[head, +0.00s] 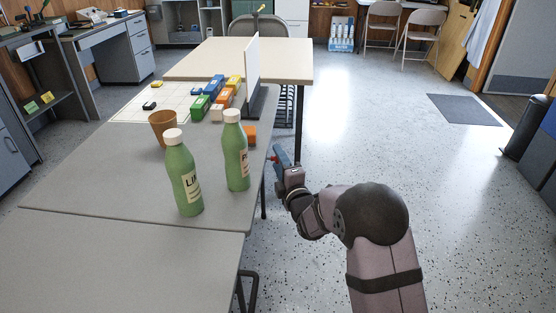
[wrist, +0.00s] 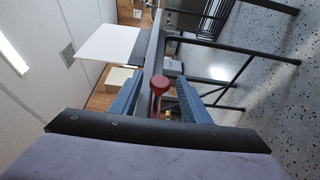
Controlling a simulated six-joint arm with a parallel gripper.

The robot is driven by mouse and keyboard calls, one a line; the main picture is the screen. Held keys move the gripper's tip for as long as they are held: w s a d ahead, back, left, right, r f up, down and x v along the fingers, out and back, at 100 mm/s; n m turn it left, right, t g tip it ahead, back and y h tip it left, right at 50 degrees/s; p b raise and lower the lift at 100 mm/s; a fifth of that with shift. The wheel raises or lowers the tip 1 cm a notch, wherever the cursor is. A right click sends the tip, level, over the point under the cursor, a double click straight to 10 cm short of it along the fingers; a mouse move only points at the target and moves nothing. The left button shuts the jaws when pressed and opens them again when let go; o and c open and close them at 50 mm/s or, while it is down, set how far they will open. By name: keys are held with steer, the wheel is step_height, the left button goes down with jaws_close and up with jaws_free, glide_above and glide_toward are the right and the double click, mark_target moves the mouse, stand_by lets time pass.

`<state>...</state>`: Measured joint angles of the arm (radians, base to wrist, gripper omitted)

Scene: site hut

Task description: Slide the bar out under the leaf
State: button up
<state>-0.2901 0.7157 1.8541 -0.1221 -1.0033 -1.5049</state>
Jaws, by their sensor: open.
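My gripper (head: 277,156) is beside the right edge of the grey table (head: 95,185), its blue fingers pointing away from me. In the wrist view, which is turned sideways, my open gripper (wrist: 164,76) has its fingers spread on both sides of a red knob (wrist: 160,84). I cannot tell whether either finger touches it. The knob is close to the table edge (wrist: 157,40); the bar's body is not clearly visible. I cannot tell for sure which tabletop section is the leaf; a seam separates the near grey panel (head: 130,262).
Two green bottles (head: 182,175) (head: 236,152), a brown cup (head: 163,127), several coloured blocks (head: 213,100) and an upright white panel (head: 252,70) stand on the table. A beige table (head: 290,65) is behind.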

steer(key=shift+w+a, duration=0.2)
steer(key=shift+w, duration=0.35)
jaws_close()
steer(key=shift+s, duration=0.1)
steer(key=s, duration=2)
steer(key=shift+f, duration=0.15)
steer(key=shift+s, duration=0.1)
